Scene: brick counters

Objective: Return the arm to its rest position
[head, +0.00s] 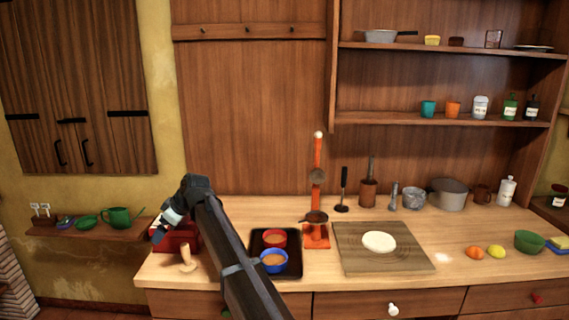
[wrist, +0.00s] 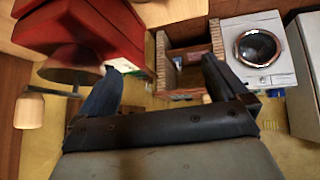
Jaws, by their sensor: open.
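My arm (head: 238,265) reaches up and left across the head view, ending at my gripper (head: 161,228) over the counter's left end. In the wrist view, the two fingers of my gripper (wrist: 162,80) are spread apart with nothing between them. A red box-like device (wrist: 75,22) with a crank and a pale wooden knob (wrist: 30,110) is just beyond the left finger; I cannot tell whether they touch. In the head view, the red device (head: 184,240) is partly hidden behind my gripper.
A black tray (head: 283,237) with red (head: 273,238) and blue (head: 274,260) bowls is right of my arm. An orange stand (head: 317,190) and a board (head: 400,255) with white dough (head: 379,242) follow. A small shelf (head: 90,231) is at left. A washing machine (wrist: 260,52) shows below.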

